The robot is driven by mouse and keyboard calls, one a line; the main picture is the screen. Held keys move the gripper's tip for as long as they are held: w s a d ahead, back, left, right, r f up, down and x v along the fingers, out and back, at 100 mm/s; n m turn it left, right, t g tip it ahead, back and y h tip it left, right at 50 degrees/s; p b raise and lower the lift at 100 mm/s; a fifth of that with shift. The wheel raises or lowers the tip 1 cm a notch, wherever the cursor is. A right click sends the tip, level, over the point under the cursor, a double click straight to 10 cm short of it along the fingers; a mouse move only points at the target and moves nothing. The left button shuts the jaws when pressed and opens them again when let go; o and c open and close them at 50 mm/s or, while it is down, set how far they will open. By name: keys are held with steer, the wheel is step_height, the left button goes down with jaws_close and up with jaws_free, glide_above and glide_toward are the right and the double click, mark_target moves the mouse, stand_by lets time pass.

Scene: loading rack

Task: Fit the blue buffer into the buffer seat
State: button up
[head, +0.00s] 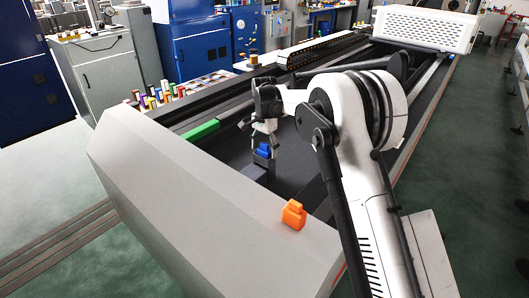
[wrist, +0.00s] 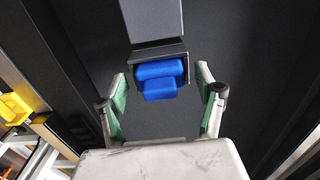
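The blue buffer (head: 264,151) is at the black buffer seat (head: 262,162) on the end of a grey bar, inside the machine bed. In the wrist view the buffer (wrist: 160,80) shows as two blue steps within the seat's dark frame (wrist: 160,49), with its lower step toward my gripper. I cannot tell how deep it sits. My gripper (wrist: 162,76) is open, its green-padded fingers standing left and right of the buffer with gaps on both sides. In the head view my gripper (head: 264,132) is just above the buffer.
An orange block (head: 293,215) stands on the light grey front cover (head: 210,200). A green bar (head: 201,131) lies along the left rail. Several coloured spools stand behind it at the left. The dark bed around the seat is clear.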

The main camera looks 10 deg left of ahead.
step_height(320, 180, up, 11)
steer(key=shift+r, duration=0.15)
steer(key=s+d+r+n+t, duration=0.2)
steer(key=s+d+r, duration=0.6)
steer(key=s+d, duration=0.15)
steer(key=s+d+r+n+t, duration=0.1)
steer(key=s+d+r+t, duration=0.1)
steer(key=s+d+r, duration=0.65)
steer(key=s+d+f+n+t, duration=0.1)
steer(key=s+d+f, duration=0.2)
steer(key=s, duration=0.6)
steer(key=s+d+f+n+t, duration=0.1)
steer(key=s+d+f, duration=0.3)
steer(key=s, duration=0.5)
steer(key=s+d+f+n+t, duration=0.1)
steer(key=s+d+f, duration=0.3)
steer(key=s, duration=0.5)
steer(key=shift+s+n, duration=0.25)
steer(key=shift+n, duration=0.15)
